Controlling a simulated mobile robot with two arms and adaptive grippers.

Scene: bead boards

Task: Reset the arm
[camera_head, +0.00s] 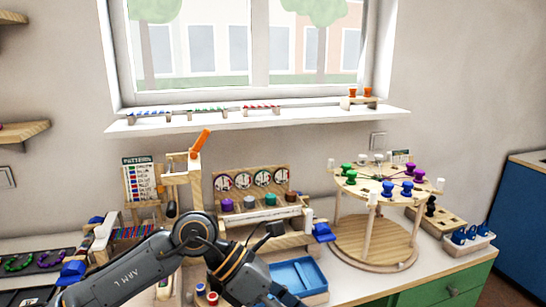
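My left arm comes in from the lower left, bends at a round grey joint and points down to the lower right. My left gripper (287,299) is at the bottom edge, just in front of a blue tray (298,276). Its fingertips are small, dark and partly cut off by the frame edge, so its opening and any contents are hidden. My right gripper is not in view.
A wooden stand with an orange handle (200,142) rises behind my arm. A rack with several dials (250,181) stands at the centre. A round two-tier stand (375,243) with coloured pegs is to the right.

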